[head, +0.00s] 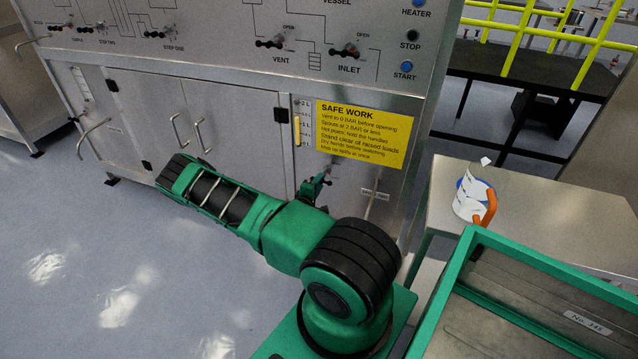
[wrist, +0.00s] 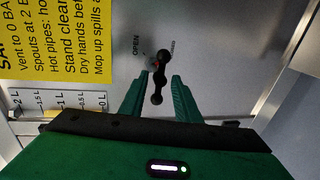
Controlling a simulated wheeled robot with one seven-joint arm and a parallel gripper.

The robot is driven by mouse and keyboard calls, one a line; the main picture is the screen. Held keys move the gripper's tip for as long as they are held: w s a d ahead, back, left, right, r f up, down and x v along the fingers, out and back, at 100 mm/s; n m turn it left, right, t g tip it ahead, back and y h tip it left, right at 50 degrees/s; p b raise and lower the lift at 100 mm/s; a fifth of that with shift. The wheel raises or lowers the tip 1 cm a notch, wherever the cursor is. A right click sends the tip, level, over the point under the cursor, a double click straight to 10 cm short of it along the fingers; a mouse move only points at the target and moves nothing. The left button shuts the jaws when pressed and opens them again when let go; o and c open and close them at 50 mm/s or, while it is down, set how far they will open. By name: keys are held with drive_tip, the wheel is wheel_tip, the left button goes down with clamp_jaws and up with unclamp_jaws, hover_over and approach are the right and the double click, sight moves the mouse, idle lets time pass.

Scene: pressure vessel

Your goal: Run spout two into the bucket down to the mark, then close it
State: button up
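A black valve handle (wrist: 158,80) with a little red on it sticks out of the steel panel in the wrist view, beside the word OPEN. My gripper (wrist: 161,76) has its two green fingers apart, one on each side of the handle, with gaps showing. In the head view my gripper (head: 316,188) is low at the panel, under the yellow sign, partly behind my arm. A level gauge (head: 297,130) with litre marks is left of the sign; its scale also shows in the wrist view (wrist: 60,103). I cannot make out the bucket or a spout's outlet.
A yellow SAFE WORK sign (head: 362,134) is on the vessel panel (head: 215,75). A steel table (head: 560,220) at the right carries a white container with an orange handle (head: 470,198). Grey floor (head: 75,235) is open at the left.

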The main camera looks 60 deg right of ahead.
drive_tip(key=shift+x, duration=1.05)
clamp_jaws()
